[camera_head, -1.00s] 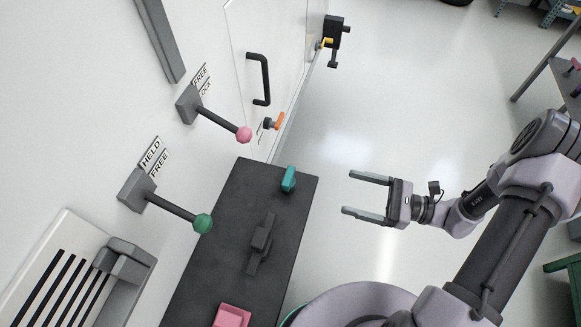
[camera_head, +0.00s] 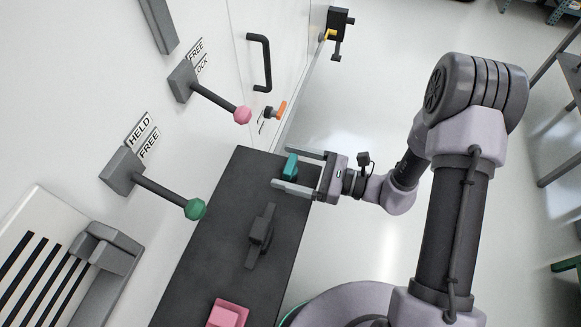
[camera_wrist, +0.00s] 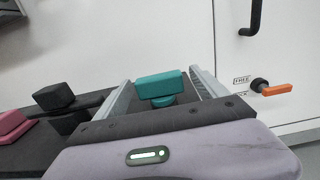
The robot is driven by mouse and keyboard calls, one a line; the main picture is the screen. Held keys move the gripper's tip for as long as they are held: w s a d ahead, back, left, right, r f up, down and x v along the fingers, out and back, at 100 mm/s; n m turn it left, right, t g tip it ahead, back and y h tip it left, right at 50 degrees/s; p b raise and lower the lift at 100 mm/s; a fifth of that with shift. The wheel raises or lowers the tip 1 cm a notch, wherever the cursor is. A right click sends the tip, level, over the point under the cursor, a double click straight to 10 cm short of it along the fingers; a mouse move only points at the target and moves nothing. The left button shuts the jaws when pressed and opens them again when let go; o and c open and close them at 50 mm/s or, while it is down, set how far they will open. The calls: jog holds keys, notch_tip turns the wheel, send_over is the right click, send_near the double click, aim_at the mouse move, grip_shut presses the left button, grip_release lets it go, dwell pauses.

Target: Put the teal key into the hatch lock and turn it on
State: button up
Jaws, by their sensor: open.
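The teal key (camera_head: 291,166) stands on the far end of the dark shelf (camera_head: 218,215). It also shows in the wrist view (camera_wrist: 161,86), with a block-shaped top and a rounder teal part below. My gripper (camera_head: 282,168) is open, its fingers on either side of the key. A gap shows on the wrist view's left side; I cannot tell whether either finger touches it. On the white wall beyond is a hatch panel with a black handle (camera_head: 261,62). A dark round fitting with an orange lever (camera_head: 277,110) sits below it, also in the wrist view (camera_wrist: 275,89). I cannot make out a keyhole.
A dark grey piece (camera_head: 262,236) and a pink block (camera_head: 228,313) also lie on the shelf. Levers with a pink knob (camera_head: 242,115) and a green knob (camera_head: 195,209) stick out from the wall. Open floor lies right of the shelf.

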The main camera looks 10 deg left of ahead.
aim_at(290, 164)
jog(key=c, duration=1.6)
notch_tip(290, 164, up, 4)
jog(key=p, duration=0.2)
jog(key=shift+r+p, duration=0.1)
jog(key=shift+p, duration=0.2)
jog(key=shift+s+d+r+p, duration=0.3)
jog(key=shift+s+d+p, duration=0.3)
jog(key=shift+s+d, duration=1.25)
jog(key=shift+s+d+r+p, duration=0.35)
jog(key=shift+s+d+p, duration=0.45)
jog(key=shift+s, duration=1.9)
jog(key=shift+s+d+r+p, duration=0.3)
jog(key=shift+s+d+p, duration=0.15)
jog(key=shift+s+d, duration=1.5)
